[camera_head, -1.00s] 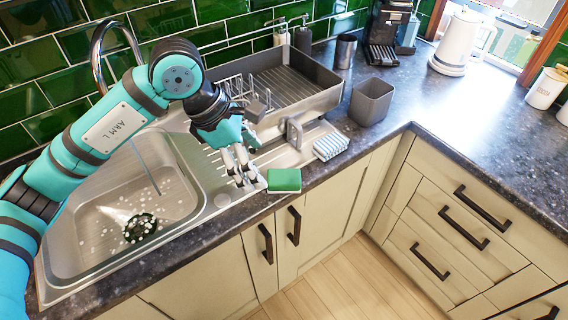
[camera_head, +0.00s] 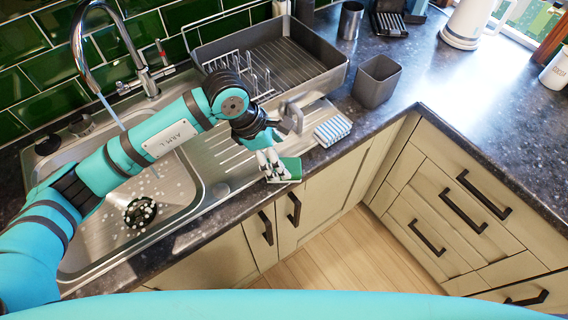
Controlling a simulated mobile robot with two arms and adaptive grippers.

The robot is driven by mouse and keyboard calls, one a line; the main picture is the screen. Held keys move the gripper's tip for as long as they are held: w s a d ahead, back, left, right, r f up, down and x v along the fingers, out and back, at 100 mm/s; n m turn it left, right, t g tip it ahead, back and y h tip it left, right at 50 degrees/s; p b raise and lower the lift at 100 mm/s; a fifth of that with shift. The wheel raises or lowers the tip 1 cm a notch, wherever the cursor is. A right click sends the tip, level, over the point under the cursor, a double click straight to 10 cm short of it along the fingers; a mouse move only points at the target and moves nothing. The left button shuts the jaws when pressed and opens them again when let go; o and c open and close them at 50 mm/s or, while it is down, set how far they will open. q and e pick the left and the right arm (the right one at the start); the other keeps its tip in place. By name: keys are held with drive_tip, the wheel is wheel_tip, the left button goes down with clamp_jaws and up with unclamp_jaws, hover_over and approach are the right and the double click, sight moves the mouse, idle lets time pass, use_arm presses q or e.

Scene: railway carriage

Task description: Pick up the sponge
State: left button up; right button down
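The fingers hide that part of the sponge. I cannot tell whether they touch or grip it, or how far apart they are. My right gripper is not in view.
A folded striped cloth (camera_head: 332,130) lies right of the sponge, with a grey bin (camera_head: 376,81) behind. A dish rack (camera_head: 322,70) and the tall tap (camera_head: 122,45) stand at the back. Water runs in the sink (camera_head: 185,212).

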use_arm(q)
drive_tip(key=shift+p+x, duration=0.85)
drive_tip(key=shift+x, duration=0.15)
drive_tip(key=x, duration=0.1)
drive_tip(key=p+x, duration=0.1)
drive_tip(key=x, duration=0.1)
drive_tip(key=shift+a+f, duration=0.3)
drive_tip(key=shift+d+f, duration=0.1)
drive_tip(key=shift+f, duration=0.05)
drive_tip(key=c, duration=1.1)
drive_tip(key=shift+o, duration=0.2)
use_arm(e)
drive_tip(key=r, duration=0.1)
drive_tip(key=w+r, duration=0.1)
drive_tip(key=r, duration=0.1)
